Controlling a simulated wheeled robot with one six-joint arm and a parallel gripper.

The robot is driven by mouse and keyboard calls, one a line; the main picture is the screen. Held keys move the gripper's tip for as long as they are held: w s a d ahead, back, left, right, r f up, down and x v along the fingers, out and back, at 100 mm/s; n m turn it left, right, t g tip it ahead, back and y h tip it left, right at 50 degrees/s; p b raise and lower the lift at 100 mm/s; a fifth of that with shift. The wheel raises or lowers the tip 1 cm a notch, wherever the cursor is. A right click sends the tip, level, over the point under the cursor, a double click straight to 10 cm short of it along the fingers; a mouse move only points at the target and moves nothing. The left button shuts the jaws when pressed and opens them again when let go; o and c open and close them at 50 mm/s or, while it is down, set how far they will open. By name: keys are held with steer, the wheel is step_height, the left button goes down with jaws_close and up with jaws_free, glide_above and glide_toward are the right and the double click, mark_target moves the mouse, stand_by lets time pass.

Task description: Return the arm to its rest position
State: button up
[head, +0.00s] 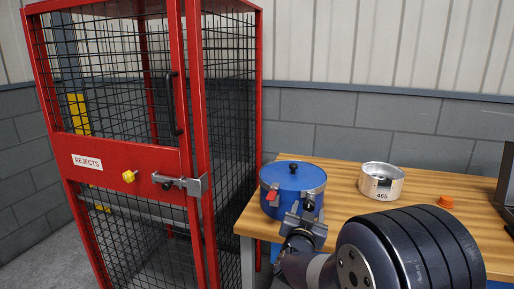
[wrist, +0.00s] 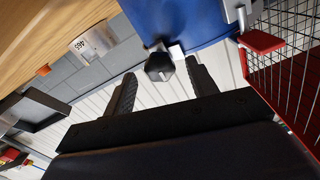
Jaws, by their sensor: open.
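My gripper (head: 305,218) is open in front of the blue lidded pot (head: 283,196), at its right side. In the wrist view its two dark fingers (wrist: 160,70) are spread apart. A black knob (wrist: 158,66) on the pot's side shows between or just beyond the fingertips; I cannot tell whether they touch. My arm reaches in from the lower right of the head view.
The wooden bench (head: 330,166) carries a silver canister (head: 381,183) marked 465 and a small orange piece (head: 446,201). A dark-framed object (head: 506,185) stands at the right edge. A red mesh cage (head: 127,150) labelled REJECTS stands left of the bench.

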steer(key=shift+x, duration=0.95)
steer(key=shift+s, duration=0.15)
